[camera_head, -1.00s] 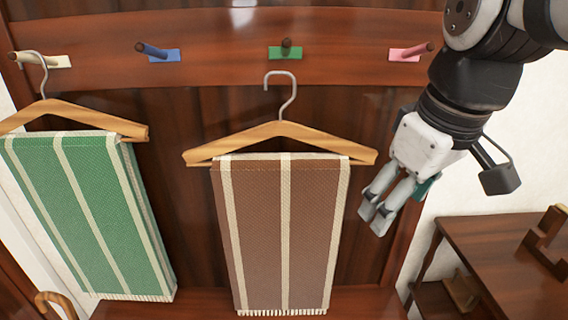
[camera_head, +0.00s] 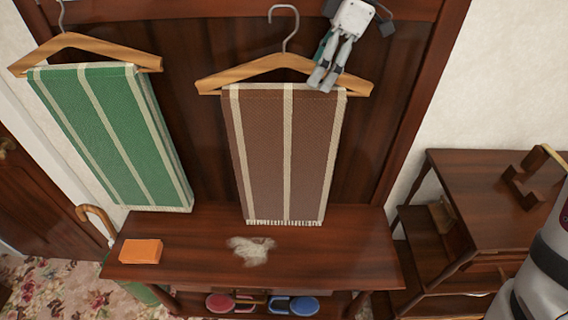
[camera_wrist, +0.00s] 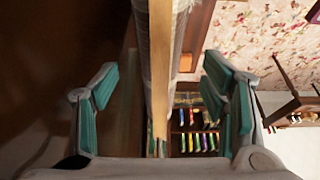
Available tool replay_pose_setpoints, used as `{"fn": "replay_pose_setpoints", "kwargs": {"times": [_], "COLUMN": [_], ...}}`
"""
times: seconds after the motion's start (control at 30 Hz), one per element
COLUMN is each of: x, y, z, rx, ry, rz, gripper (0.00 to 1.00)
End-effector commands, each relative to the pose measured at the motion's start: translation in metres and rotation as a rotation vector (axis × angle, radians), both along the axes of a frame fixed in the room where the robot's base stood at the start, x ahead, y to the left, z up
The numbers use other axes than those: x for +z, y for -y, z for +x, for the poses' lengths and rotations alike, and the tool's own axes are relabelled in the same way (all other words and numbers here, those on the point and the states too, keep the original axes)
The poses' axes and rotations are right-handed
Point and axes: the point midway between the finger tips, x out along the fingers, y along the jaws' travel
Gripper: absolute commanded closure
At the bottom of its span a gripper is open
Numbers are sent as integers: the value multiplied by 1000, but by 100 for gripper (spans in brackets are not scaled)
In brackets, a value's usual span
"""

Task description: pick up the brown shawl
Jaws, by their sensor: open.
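The brown shawl (camera_head: 284,150) with cream stripes hangs folded over a wooden hanger (camera_head: 365,88) in the head view. The hanger's metal hook rises above it against the dark wood panel. My gripper (camera_head: 322,78) is at the hanger's right arm, by the shawl's upper right corner. In the wrist view my gripper (camera_wrist: 160,88) is open, with a teal-padded finger on each side. The wooden hanger (camera_wrist: 160,75) and pale cloth of the shawl (camera_wrist: 143,35) run between the fingers, with gaps on both sides. I cannot tell whether any finger touches them.
A green striped shawl (camera_head: 112,130) hangs at left. Below is a wooden bench (camera_head: 345,245) with an orange box (camera_head: 141,251) and a fuzzy grey item (camera_head: 251,250). A side table (camera_head: 480,190) stands at right. A cane-like handle (camera_head: 95,216) rises at left.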

Motion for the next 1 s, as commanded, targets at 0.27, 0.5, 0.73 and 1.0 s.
{"fn": "replay_pose_setpoints", "kwargs": {"times": [0.27, 0.5, 0.73, 1.0], "x": [-31, -53, -54, -55], "y": [-14, -22, -22, -22], "z": [-3, -1, 0, 0], "rx": [1, -1, -3, -3], "ry": [-5, -2, 0, 0], "rz": [-1, -2, -2, -2], "gripper": [33, 33, 33, 33]}}
